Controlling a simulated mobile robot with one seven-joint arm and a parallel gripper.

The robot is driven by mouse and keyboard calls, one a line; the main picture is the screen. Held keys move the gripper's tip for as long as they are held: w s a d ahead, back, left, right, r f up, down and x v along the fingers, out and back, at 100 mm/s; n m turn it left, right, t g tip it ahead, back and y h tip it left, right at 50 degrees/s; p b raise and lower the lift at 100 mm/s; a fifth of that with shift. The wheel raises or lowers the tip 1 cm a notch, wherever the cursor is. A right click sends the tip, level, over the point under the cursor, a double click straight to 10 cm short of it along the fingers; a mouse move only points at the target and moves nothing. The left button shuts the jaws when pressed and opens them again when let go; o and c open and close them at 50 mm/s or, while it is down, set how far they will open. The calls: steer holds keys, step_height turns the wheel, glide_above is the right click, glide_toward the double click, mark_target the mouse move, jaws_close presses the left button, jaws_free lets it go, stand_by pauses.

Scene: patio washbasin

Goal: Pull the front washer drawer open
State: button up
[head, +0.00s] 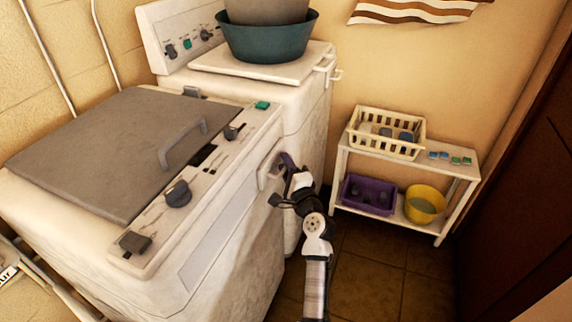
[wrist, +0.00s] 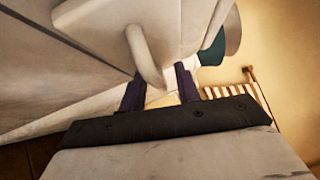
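The front washer (head: 225,235) is the near white machine with a grey lid and a knob panel. A pale handle (head: 268,170) sits on its right front, at the upper corner; the drawer's outline is hard to make out. In the wrist view the handle is a white loop (wrist: 146,58). My gripper (head: 281,180) is at this handle, with its dark purple fingers spread apart. In the wrist view the fingers (wrist: 160,85) stand on either side of the loop's near end, with a gap visible on the right. I cannot tell whether either finger touches it.
A second white machine (head: 312,110) stands behind, with a teal basin (head: 267,42) on top. A low white shelf (head: 448,160) at the back right holds a cream basket (head: 386,146), a purple crate (head: 368,196) and a yellow bucket (head: 424,203). Tiled floor (head: 375,270) is clear to the right.

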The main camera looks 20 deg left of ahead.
jaws_close()
stand_by(0.3)
steer(key=d+b, duration=0.2)
steer(key=d, duration=0.6)
steer(key=shift+s+b, duration=0.15)
steer(key=shift+b, duration=0.15)
steer(key=shift+d, duration=0.1)
jaws_free()
